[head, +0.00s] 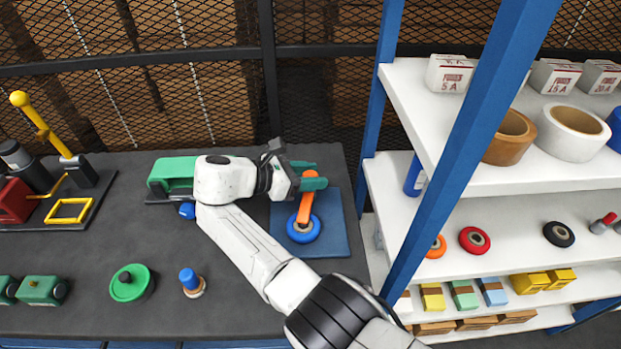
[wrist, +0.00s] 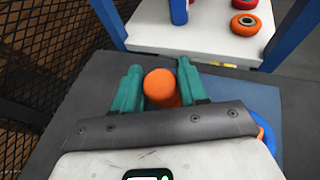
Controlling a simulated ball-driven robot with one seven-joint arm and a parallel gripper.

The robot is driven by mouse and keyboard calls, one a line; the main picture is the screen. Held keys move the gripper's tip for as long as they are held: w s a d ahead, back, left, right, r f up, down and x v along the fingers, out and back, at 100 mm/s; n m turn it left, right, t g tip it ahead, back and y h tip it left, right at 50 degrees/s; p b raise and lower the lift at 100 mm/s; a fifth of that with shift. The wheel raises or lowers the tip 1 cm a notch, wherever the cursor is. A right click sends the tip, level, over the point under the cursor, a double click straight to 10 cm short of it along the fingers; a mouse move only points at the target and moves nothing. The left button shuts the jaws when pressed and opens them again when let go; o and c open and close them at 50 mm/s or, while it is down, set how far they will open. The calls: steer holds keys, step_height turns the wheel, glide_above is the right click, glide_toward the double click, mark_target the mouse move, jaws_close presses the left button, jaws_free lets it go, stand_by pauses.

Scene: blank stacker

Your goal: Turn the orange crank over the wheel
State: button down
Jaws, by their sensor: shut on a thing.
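The orange crank (head: 305,208) stands over the blue wheel (head: 303,230) on the blue mat (head: 335,222). My gripper (head: 312,176) has green fingers and is at the crank's upper end. In the wrist view my gripper (wrist: 158,90) has one finger on each side of the crank's round orange end (wrist: 159,84), shut on it. The wheel (wrist: 264,130) shows only in part at the right of the wrist view, behind my gripper. The lower part of the crank is hidden in the wrist view.
A green machine (head: 172,175) stands left of my gripper. A green round part (head: 130,283) and a blue-topped peg (head: 190,281) are at the front of the dark table. A blue shelf post (head: 460,150) and white shelves rise at the right. Mesh fencing runs behind.

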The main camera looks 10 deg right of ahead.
steer(key=shift+f, duration=0.15)
steer(key=c, duration=0.7)
jaws_free()
steer(key=b+v, duration=0.2)
steer(key=v, duration=0.9)
steer(key=shift+d, duration=0.1)
